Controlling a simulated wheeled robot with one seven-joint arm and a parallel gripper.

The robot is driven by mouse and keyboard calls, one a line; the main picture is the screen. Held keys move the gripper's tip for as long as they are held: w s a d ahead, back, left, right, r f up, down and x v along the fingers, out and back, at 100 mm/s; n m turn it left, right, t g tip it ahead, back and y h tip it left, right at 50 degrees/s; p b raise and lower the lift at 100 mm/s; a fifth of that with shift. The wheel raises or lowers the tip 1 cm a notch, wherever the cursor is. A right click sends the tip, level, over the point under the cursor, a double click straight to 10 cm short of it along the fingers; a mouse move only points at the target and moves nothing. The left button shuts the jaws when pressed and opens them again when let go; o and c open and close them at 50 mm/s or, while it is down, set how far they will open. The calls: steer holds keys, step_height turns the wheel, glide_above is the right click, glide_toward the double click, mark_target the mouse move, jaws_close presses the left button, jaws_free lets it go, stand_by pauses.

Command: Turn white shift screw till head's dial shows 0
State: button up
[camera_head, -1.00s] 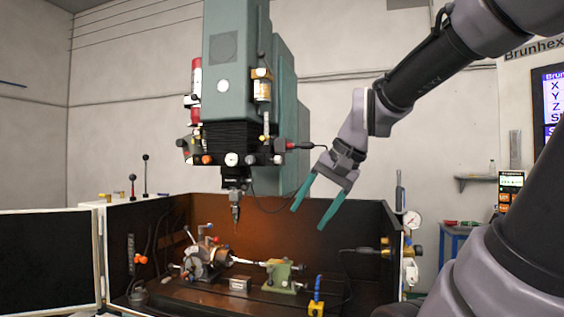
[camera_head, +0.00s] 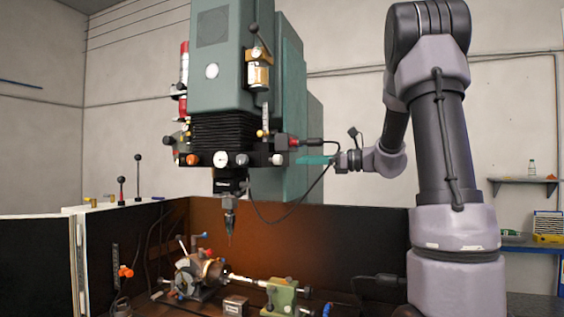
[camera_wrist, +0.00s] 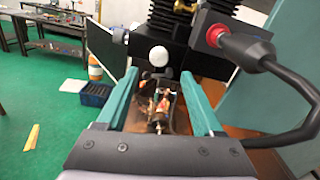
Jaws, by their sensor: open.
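The machine head carries a round white dial (camera_head: 220,159) on its lower front; its reading is too small to make out. A pale knob (camera_head: 278,159) sits at the right end of the head's lower bar. In the wrist view a round white knob (camera_wrist: 158,56), seemingly the shift screw, shows ahead, roughly between the fingertips. My gripper (camera_head: 302,160) is at the head's right side, pointing left, fingers near the pale knob. In the wrist view my gripper (camera_wrist: 158,75) has its two teal fingers wide apart with nothing held. I cannot tell the exact gap to the knob.
A red plug (camera_head: 293,142) with a black cable (camera_wrist: 265,65) is close to my fingers, at the right in the wrist view. The spindle (camera_head: 229,205) hangs above the chuck (camera_head: 200,275) and the green tailstock (camera_head: 282,295). Dark enclosure walls surround these.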

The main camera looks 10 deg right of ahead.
mark_target(281, 160)
steer(key=x, duration=0.9)
steer(key=shift+a, duration=0.1)
jaws_close()
